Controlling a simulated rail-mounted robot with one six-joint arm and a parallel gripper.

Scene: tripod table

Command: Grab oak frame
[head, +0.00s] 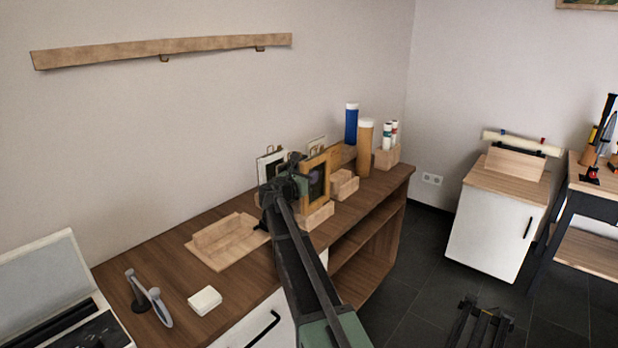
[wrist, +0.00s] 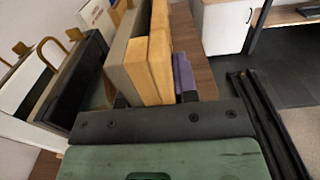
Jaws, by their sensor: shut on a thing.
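The oak frame (head: 327,169) is upright above a small light wooden holder (head: 318,217) on the brown counter. Its picture is dark, with a purplish shape. My gripper (head: 300,181) is at the frame's left side in the head view and is shut on it. In the wrist view the oak frame (wrist: 159,55) stands edge-on between the fingers of my gripper (wrist: 154,98). The fingertips are mostly hidden. I cannot tell whether the frame's lower edge rests in the holder or is clear of it.
Black and white frames (wrist: 75,85) stand close at the left in the wrist view. An orange tube (head: 366,150) and a blue tube (head: 351,125) stand behind. An empty wooden stand (head: 222,241) lies left on the counter (head: 150,250), near a white block (head: 204,300).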

